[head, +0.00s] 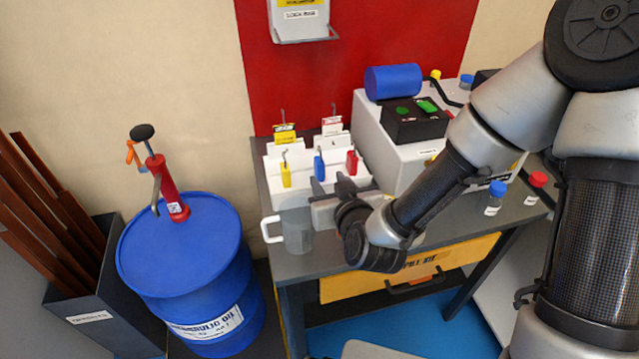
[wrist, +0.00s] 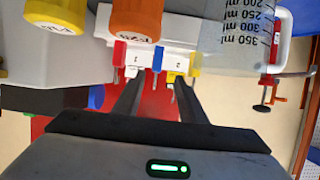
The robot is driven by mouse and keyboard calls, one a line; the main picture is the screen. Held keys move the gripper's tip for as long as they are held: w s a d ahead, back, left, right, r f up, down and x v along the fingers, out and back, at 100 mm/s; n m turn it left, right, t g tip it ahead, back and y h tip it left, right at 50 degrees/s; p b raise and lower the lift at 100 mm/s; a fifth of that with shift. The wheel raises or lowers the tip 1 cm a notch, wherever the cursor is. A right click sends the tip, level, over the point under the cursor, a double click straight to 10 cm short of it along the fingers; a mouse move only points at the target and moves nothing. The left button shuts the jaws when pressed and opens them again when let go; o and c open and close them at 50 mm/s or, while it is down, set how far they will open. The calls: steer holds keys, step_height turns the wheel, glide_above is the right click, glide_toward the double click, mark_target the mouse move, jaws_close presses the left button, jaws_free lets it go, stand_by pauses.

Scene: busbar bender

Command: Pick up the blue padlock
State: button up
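The blue padlock (head: 319,168) hangs on the front of a white stepped rack (head: 257,168), between a yellow padlock (head: 286,174) and a red padlock (head: 352,162). In the wrist view the blue padlock (wrist: 158,58) appears just beyond the fingertips, between the red (wrist: 119,54) and yellow (wrist: 172,64) ones. My gripper (head: 330,182) is in front of the rack, close to the blue padlock. Its two dark fingers (wrist: 157,84) are spread apart with nothing between them. Whether a finger touches the padlock cannot be told.
A clear jug (head: 298,232) stands left of my gripper, near the table's front edge; it also shows in the wrist view (wrist: 240,40). A grey machine (head: 400,160) stands right of the rack. Blue-capped (head: 495,200) and red-capped (head: 534,187) bottles stand right. A blue drum (head: 185,255) is on the floor.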

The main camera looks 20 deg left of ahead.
mark_target(322, 168)
steer(key=b+x, duration=0.2)
steer(key=x, duration=0.3)
steer(key=shift+w+a+f+b, duration=0.1)
steer(key=shift+a+b, duration=0.05)
steer(key=shift+b, duration=0.25)
steer(key=x, duration=0.5)
steer(key=shift+w+f+b, duration=0.2)
steer(key=shift+w+b, duration=0.2)
steer(key=shift+w, duration=0.05)
jaws_close()
